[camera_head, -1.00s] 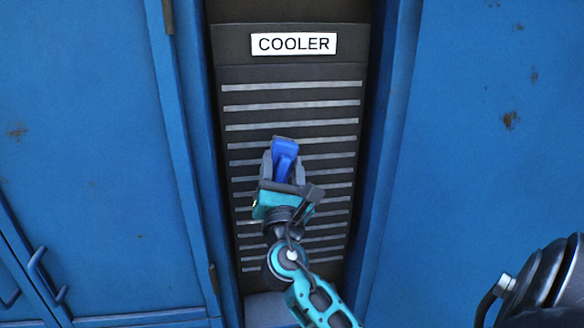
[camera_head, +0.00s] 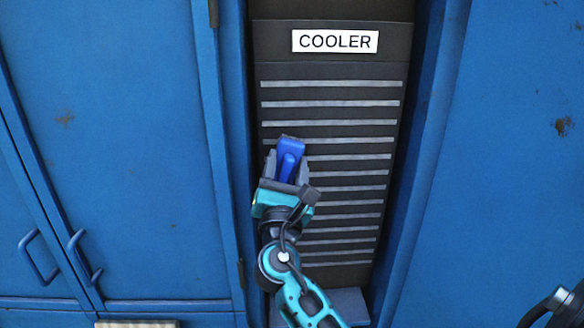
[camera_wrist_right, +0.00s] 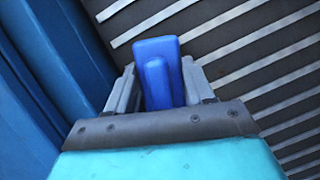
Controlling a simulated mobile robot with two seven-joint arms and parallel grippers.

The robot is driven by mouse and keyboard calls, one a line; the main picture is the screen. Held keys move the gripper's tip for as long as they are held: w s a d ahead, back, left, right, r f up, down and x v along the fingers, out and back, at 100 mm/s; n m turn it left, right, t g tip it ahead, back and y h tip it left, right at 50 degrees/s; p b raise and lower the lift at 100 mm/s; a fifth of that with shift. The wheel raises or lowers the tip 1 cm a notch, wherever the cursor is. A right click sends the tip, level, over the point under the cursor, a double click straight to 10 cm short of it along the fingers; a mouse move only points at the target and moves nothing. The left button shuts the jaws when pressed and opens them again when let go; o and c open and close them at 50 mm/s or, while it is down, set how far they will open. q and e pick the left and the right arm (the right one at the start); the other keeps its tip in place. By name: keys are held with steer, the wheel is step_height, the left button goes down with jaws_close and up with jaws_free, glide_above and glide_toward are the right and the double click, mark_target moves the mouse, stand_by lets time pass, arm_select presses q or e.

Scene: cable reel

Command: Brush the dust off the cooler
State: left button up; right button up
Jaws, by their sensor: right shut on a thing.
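The cooler (camera_head: 330,70) is a dark panel with a white "COOLER" label and light horizontal slats, set between blue cabinet walls. Its slats also show in the right wrist view (camera_wrist_right: 230,40). My right gripper (camera_head: 285,168) is shut on a blue brush (camera_head: 290,150) in front of the slats, left of the panel's middle. In the right wrist view the blue brush (camera_wrist_right: 156,65) stands between the two grey fingers. Its bristles are hidden, and I cannot tell whether it touches the slats. No separate dust is clear to me. My left gripper is not in view.
Blue cabinet doors (camera_head: 130,150) with handles (camera_head: 85,255) stand to the left. A blue panel (camera_head: 500,150) with rust spots is on the right. A grey ledge (camera_head: 345,305) sits below the slats. A dark object (camera_head: 560,305) shows at the lower right edge.

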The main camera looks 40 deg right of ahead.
steer(key=shift+s+a, duration=0.55)
steer(key=shift+s, duration=0.3)
steer(key=shift+s+a, duration=0.5)
steer(key=shift+s, duration=0.35)
steer(key=shift+s+a, duration=0.55)
steer(key=shift+s, duration=0.3)
steer(key=shift+s+a, duration=0.4)
steer(key=shift+s, duration=0.25)
steer(key=shift+s+a, duration=0.35)
steer(key=shift+s, duration=0.3)
